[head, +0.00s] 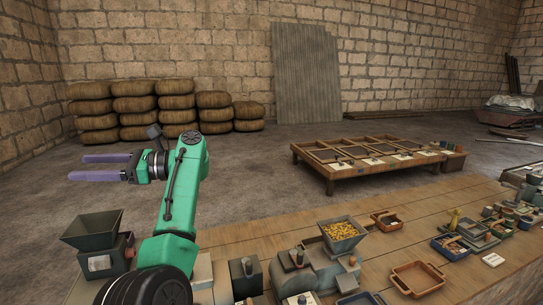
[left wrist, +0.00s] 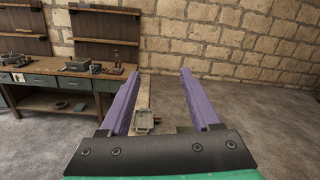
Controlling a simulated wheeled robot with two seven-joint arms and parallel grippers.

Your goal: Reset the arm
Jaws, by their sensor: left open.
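My left arm rises in green at the left of the head view, bent at the elbow. My left gripper (head: 98,167) has two long purple fingers that point left, apart from each other, with nothing between them. It is held up in the air, beyond and above the wooden bench. In the left wrist view the open fingers (left wrist: 158,92) point away into the room and hold nothing. My right gripper is in neither view.
The wooden bench (head: 245,231) carries a dark hopper machine (head: 95,230), a hopper with yellow bits (head: 341,231) and an orange tray (head: 417,278). A low table (head: 345,172) and stacked sacks (head: 136,104) stand behind. A workbench (left wrist: 62,92) shows in the wrist view.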

